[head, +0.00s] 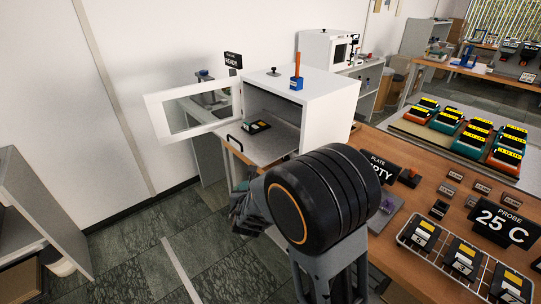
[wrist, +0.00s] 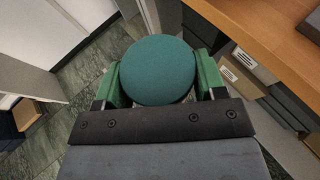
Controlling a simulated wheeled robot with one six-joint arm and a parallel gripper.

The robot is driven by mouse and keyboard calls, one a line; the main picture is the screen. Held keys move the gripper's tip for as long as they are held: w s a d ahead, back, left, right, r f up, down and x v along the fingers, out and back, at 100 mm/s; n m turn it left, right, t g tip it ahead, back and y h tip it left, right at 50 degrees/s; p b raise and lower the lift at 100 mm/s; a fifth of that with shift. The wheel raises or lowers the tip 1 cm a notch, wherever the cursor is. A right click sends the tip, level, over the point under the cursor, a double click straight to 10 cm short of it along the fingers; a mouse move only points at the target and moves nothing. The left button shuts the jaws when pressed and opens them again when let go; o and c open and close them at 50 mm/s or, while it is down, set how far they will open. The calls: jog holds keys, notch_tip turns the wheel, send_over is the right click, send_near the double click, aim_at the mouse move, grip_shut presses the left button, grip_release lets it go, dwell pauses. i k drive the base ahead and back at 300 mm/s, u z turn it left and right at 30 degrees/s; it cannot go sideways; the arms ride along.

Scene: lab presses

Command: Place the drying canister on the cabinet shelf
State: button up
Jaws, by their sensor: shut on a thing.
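My gripper (wrist: 160,82) shows in the wrist view with its two green fingers on either side of a round teal top, which I take to be the drying canister (wrist: 158,62). It is shut on the canister. In the head view my arm hides the canister. The white cabinet (head: 325,115) stands at the left end of the bench with its glass-paned door (head: 160,122) swung open to the left. Its grey shelf (head: 265,152) shows through the opening, with a small dark item (head: 257,127) on it. My arm is in front of the cabinet, at its lower right.
An orange-and-blue object (head: 297,78) stands on the cabinet roof. The wooden bench (head: 420,188) to the right carries label signs, a white rack (head: 465,262) of dark blocks and a tray (head: 425,138) of colourful blocks. Open floor (head: 130,245) lies to the left.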

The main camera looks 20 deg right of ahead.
aim_at(276, 145)
jog(key=u, duration=0.35)
jog(key=i, duration=1.2)
jog(key=u, duration=0.25)
